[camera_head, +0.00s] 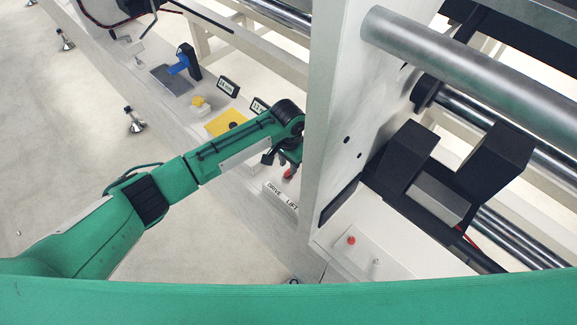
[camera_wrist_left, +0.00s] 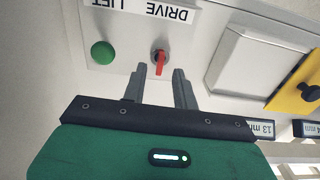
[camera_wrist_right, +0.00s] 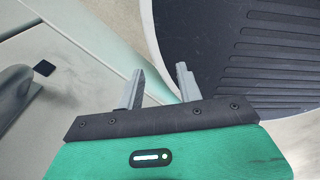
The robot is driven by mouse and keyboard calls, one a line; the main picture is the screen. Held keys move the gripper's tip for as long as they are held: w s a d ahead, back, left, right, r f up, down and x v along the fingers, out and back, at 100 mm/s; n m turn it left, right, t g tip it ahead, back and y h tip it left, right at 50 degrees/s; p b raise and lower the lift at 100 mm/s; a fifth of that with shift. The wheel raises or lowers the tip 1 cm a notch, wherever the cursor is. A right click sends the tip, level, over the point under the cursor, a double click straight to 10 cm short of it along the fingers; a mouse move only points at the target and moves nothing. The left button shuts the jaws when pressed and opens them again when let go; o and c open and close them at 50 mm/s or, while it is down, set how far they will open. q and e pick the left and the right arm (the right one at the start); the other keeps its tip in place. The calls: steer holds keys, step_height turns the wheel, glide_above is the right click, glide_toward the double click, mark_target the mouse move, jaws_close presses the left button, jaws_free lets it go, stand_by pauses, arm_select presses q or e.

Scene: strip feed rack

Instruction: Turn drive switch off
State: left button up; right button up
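The drive switch (camera_wrist_left: 160,60) is a small red lever on a round dark mount, on a pale panel beside the upside-down word DRIVE on the label (camera_wrist_left: 150,9). In the left wrist view its lever points toward my left gripper (camera_wrist_left: 160,71), which is open. The lever tip shows between the two fingertips with a gap on both sides; I cannot tell the depth. In the head view the red switch (camera_head: 289,173) is partly hidden by my left gripper (camera_head: 283,160). My right gripper (camera_wrist_right: 160,75) is open and empty, away from the panel.
A green button (camera_wrist_left: 103,52) sits next to the switch, near the word LIFT. A yellow plate (camera_wrist_left: 298,95) with a black knob and 13 mm tag (camera_wrist_left: 262,129) lie to the right. A white upright wall (camera_head: 335,110) stands close beside my left gripper. A ribbed dark surface (camera_wrist_right: 260,50) is near my right gripper.

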mark_target(288, 173)
arm_select(q)
steer(key=shift+f, duration=1.4)
arm_select(e)
steer(key=shift+d+r, duration=0.15)
steer(key=shift+d, duration=0.25)
arm_select(q)
jaws_close()
arm_select(e)
steer(key=shift+a, duration=0.15)
